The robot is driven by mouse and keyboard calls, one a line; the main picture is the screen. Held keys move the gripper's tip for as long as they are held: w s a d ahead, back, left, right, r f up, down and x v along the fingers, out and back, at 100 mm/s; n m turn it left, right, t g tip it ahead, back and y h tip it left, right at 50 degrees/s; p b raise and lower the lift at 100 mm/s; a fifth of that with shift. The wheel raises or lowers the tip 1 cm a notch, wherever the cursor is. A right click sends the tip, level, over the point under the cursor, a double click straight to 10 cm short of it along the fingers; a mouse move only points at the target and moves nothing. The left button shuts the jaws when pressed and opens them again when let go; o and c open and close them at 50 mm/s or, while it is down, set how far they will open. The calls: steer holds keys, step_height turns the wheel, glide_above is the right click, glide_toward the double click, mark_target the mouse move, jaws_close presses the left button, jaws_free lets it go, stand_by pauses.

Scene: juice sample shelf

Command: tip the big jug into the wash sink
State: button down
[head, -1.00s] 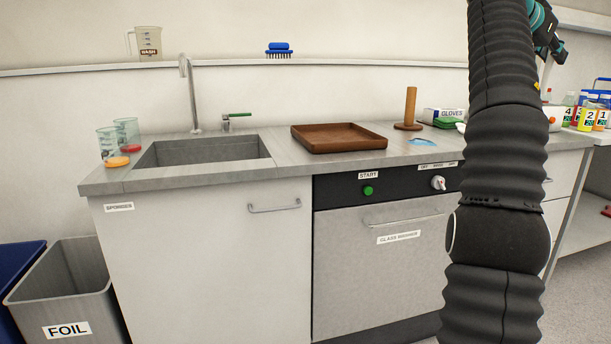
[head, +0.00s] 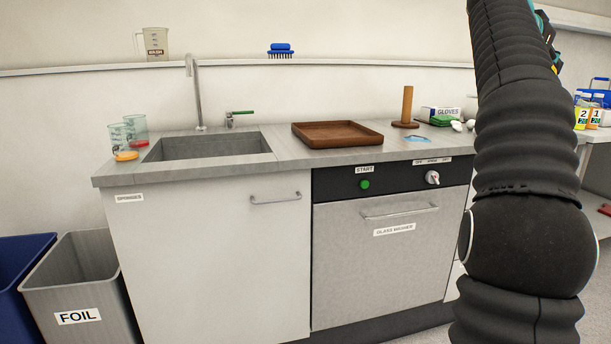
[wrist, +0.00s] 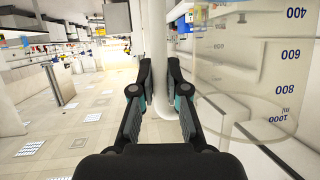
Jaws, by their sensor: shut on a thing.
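My gripper (wrist: 159,78) is in the wrist view, with its two fingers closed around the pale upright handle (wrist: 158,35) of a large clear jug. The jug (wrist: 255,75) fills the right side of that view. The wash sink (head: 205,148) is a grey basin at the left of the counter in the head view, under a tall tap (head: 197,95). The jug and gripper are out of the head view.
Two small beakers (head: 137,125) stand left of the sink. A brown tray (head: 337,133) and wooden post (head: 406,105) are to its right. The foil bin (head: 80,290) stands on the floor at left.

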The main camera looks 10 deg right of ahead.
steer(key=w+a+f+n+t+y, duration=0.3)
steer(key=a+f+n+y, duration=0.2)
steer(key=a+f, duration=0.7)
steer(key=w+a+f+n+t+y, duration=0.3)
steer(key=a+f, duration=0.9)
steer(key=f, duration=1.5)
steer(key=w+a+f+n+t+y, duration=0.3)
steer(key=a+f+n+y, duration=0.6)
steer(key=f, duration=1.1)
steer(key=w+a+n, duration=0.1)
steer(key=a, duration=0.2)
steer(key=shift+f, duration=0.2)
steer(key=shift+s, duration=0.1)
